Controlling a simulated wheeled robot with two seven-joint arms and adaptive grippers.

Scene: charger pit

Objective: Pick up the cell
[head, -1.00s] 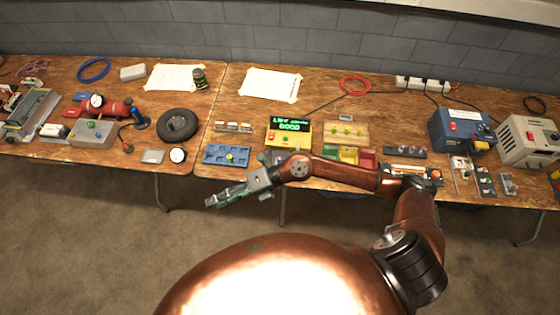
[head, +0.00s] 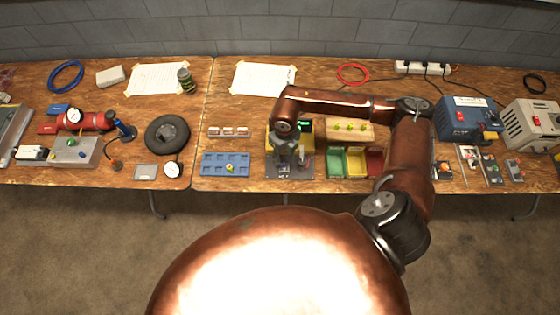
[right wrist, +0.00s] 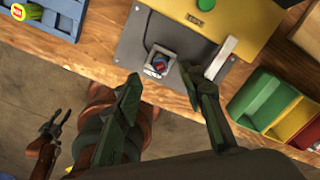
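The right wrist view shows a small dark socket holding what looks like a cell (right wrist: 158,64) with a blue and red top. It sits on the grey plate (right wrist: 133,48) of the yellow charger (right wrist: 248,22). My right gripper (right wrist: 168,88) is open, its fingers apart on either side below the socket, touching nothing that I can see. In the head view my right gripper (head: 288,160) is over the grey plate and hides the socket. My left gripper (right wrist: 55,122) shows small at the lower left of the wrist view and looks open and empty.
A blue tray (head: 210,158) with a yellow-green piece (head: 230,167) lies left of the charger. Green, yellow and red bins (head: 355,162) stand close on its right. A wooden block (head: 350,132) with several yellow-green pieces is behind them. The table's front edge is close below the plate.

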